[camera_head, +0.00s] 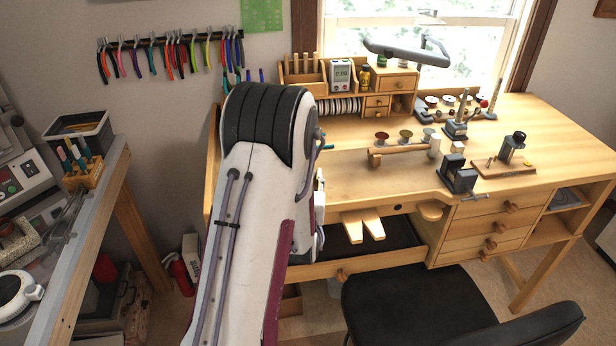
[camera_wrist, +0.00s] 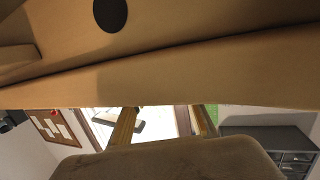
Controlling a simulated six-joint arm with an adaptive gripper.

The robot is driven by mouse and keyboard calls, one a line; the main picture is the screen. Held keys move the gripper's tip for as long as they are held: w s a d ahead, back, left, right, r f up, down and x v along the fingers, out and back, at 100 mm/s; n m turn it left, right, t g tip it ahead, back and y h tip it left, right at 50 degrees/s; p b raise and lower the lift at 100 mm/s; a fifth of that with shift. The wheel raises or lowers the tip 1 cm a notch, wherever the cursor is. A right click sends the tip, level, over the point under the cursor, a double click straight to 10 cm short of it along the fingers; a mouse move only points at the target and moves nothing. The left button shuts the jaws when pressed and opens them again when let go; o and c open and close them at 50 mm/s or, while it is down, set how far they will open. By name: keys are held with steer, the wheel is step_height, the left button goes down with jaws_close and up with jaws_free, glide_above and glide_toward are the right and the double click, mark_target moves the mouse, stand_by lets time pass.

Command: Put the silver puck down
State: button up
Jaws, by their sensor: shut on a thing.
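I cannot make out the silver puck in either view. My gripper is hidden behind my own arm in the head view, low in front of the wooden workbench (camera_head: 345,165). In the wrist view, a large brown-grey rounded shape (camera_wrist: 180,160) fills the bottom edge, close to the camera. I cannot tell what it is. No fingertips can be made out there. A tan wooden surface with a dark round spot (camera_wrist: 111,14) fills the top of the wrist view, very near.
A black chair (camera_head: 400,300) stands before the bench. Wooden bench pins (camera_head: 363,226) jut out above an open drawer. Spools (camera_head: 405,136), a small vise (camera_head: 458,177) and a wooden stand (camera_head: 505,165) occupy the top, with bare wood between. A side bench (camera_head: 107,175) is left.

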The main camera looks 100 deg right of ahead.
stand_by(0.3)
steer(key=o, duration=1)
steer(key=shift+f, duration=0.1)
steer(key=shift+r, duration=0.2)
steer(key=shift+v, duration=3.75)
steer(key=shift+o, duration=0.4)
steer(key=shift+f, duration=0.1)
